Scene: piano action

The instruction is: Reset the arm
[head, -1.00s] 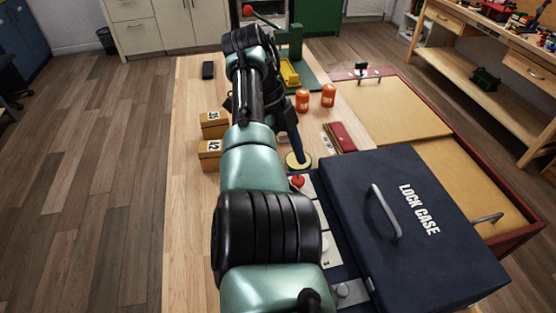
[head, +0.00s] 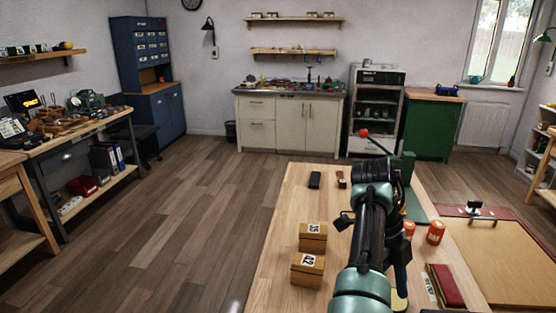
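My arm reaches forward over the wooden workbench (head: 290,205), its teal and black links filling the lower right of the head view. A dark part that looks like my gripper (head: 343,221) juts out left of the upper links, mostly hidden behind them. I cannot make out both fingers or whether it holds anything. A dark blue shaft (head: 401,281) stands right of the arm above a pale yellow disc, partly hidden. I cannot tell whether it touches my gripper.
A black object (head: 315,180) lies at the bench's far end. The floor left of the bench is clear.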

